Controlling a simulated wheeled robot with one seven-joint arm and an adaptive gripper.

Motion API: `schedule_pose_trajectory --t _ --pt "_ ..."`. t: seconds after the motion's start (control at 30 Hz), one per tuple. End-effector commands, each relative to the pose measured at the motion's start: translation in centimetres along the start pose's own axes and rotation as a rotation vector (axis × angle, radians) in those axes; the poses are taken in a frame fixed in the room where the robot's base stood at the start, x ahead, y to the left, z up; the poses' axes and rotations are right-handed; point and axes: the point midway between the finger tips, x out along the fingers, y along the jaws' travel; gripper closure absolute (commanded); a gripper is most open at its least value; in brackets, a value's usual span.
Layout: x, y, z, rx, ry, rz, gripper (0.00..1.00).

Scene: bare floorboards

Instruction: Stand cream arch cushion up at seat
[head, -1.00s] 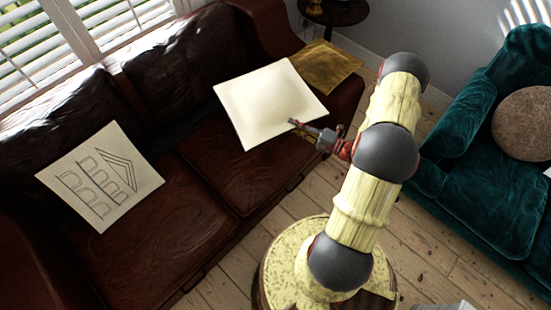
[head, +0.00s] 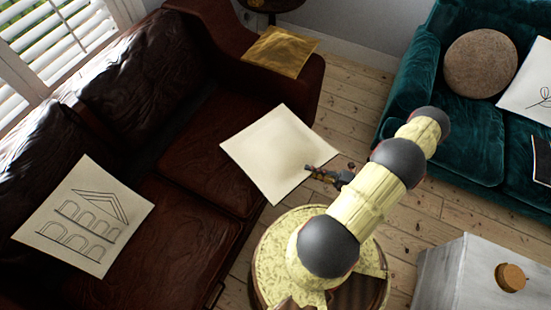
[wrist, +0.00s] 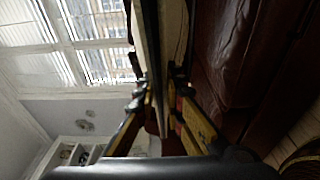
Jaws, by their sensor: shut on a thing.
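A cream cushion with arches drawn in dark lines (head: 84,215) leans on the left part of the brown leather sofa, drawing side showing. My gripper (head: 312,170) is shut on the edge of a second cream cushion (head: 278,152), whose visible face is plain. Its other face is hidden from the head view. This cushion is held at the right seat's front edge, partly overlapping the floor in the picture. In the wrist view, my gripper (wrist: 163,88) pinches the cushion (wrist: 172,35), seen nearly edge-on.
The brown sofa (head: 205,150) has free seat room between the two cream cushions. A gold cushion (head: 281,50) lies on its right arm. A teal sofa (head: 470,130) with a round brown cushion (head: 481,64) stands right. A grey cabinet (head: 460,275) stands front right.

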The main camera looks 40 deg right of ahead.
Motion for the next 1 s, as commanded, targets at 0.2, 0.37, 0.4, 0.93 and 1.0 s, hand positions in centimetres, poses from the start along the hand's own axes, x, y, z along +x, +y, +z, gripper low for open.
schedule_pose_trajectory --t 0.2,0.37,0.4,0.93,1.0 --pt "4.2 -2.5 2.3 0.000 0.006 0.003 1.00" --pt "7.0 -4.4 4.0 -0.001 0.005 0.002 1.00" --pt "7.4 -5.2 4.3 -0.001 0.003 0.001 1.00" --pt "10.6 -9.7 6.4 -0.001 0.002 0.002 1.00" --pt "10.5 -10.9 6.4 0.000 0.000 0.002 1.00"
